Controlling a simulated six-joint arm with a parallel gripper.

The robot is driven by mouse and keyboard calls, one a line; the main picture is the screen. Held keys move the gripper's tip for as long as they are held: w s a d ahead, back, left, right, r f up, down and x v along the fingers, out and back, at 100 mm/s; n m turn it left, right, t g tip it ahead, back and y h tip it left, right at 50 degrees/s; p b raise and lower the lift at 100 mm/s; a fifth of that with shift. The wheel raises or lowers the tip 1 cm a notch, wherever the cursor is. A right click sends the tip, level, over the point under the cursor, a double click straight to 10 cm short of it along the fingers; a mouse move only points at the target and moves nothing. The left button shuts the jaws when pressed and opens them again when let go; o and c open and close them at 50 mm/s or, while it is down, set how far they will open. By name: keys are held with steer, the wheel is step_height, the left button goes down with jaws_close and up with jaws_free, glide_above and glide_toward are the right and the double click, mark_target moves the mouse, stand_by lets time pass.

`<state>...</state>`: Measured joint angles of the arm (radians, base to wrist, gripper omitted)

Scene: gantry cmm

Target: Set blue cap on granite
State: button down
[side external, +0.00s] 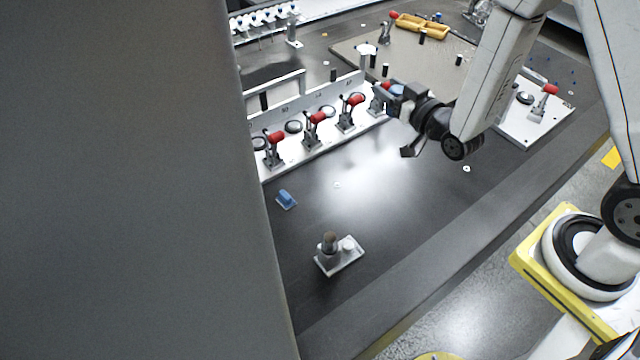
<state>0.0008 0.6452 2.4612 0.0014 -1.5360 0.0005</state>
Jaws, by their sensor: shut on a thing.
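My gripper (391,101) is at the upper middle, in front of the right end of the white fixture rail. It is shut on a small blue thing that looks like the blue cap (397,90), partly hidden by the jaws. The cap is raised, but its exact height is hard to tell. The dark granite surface (400,205) spreads below and in front of my gripper.
Red-handled clamps (312,130) line the white rail (290,150). A blue block (286,198) lies left on the granite. A small tray (340,256) with a brown-topped part stands in front. A white plate with another clamp (543,103) is right. The middle granite is mostly clear.

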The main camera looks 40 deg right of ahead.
steer(key=s+f, duration=0.4)
steer(key=f, duration=0.1)
stand_by(0.3)
steer(key=shift+a, duration=0.15)
stand_by(0.5)
steer(key=s+a+f+n+g+y, duration=0.1)
steer(key=a+f+n+g+y, duration=0.1)
steer(key=a, duration=0.5)
steer(key=s+a+f+n+g+y, duration=0.1)
steer(key=a+f+n+g+y, duration=0.1)
steer(key=a+n+g+y, duration=0.2)
steer(key=s+a+f+n+g+y, duration=0.2)
steer(key=a+n+y, duration=0.3)
steer(key=a+y, duration=0.4)
steer(key=shift+a+f+n+g, duration=0.35)
steer(key=shift+a+n+g, duration=0.05)
steer(key=shift+a, duration=0.85)
steer(key=shift+f, duration=0.1)
steer(key=shift+f, duration=2.8)
